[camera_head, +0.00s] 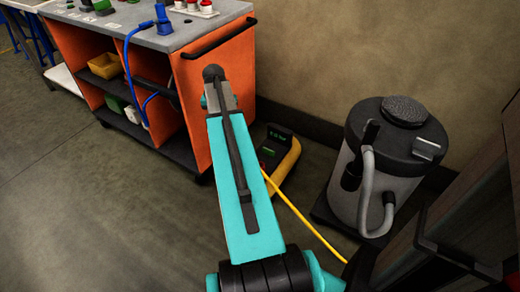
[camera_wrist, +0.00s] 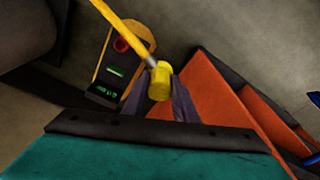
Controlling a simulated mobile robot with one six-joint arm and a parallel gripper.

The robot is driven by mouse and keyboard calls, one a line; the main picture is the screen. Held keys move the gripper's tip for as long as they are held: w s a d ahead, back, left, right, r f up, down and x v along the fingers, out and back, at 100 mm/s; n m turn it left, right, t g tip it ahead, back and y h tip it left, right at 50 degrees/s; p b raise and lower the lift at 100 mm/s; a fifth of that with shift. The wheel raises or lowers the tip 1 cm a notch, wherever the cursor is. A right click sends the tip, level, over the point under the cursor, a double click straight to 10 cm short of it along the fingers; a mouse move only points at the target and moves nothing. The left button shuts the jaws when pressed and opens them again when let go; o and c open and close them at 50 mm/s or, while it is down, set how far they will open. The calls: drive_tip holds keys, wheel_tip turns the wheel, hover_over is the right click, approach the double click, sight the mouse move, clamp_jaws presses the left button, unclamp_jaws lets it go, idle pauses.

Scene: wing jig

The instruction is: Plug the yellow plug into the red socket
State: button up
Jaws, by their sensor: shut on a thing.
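The yellow plug (camera_wrist: 160,77) is between the grey fingers of my gripper (camera_wrist: 163,90) in the wrist view, with the yellow cable (camera_wrist: 124,25) running from it to the upper left. The red socket (camera_wrist: 121,45) is a small round red spot on the yellow and black unit (camera_wrist: 103,92), left of and above the plug in that view. Plug and socket appear apart. In the head view the unit (camera_head: 289,165) stands on the floor beside my arm.
An orange workbench (camera_head: 210,70) with a grey top stands left of the unit, bearing a blue plug and red knobs. A grey canister vacuum (camera_head: 385,185) stands to the right. The yellow cable (camera_head: 310,225) crosses the floor. Open floor lies at the left.

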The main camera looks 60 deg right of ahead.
drive_tip(key=s+d+f+m+b, duration=0.3)
drive_tip(key=s+d+f+b, duration=0.3)
drive_tip(key=s+d+f, duration=0.4)
wheel_tip(320, 180, down, 3)
drive_tip(key=shift+s+f+m, duration=0.2)
drive_tip(key=shift+s+m, duration=0.2)
drive_tip(key=shift+s, duration=0.2)
drive_tip(key=shift+f, duration=0.1)
wheel_tip(320, 180, down, 7)
drive_tip(key=b, duration=0.4)
drive_tip(key=shift+b, duration=0.4)
drive_tip(key=shift+a+f, duration=0.1)
drive_tip(key=shift+f, duration=1.7)
idle(1.8)
drive_tip(key=o, duration=1.1)
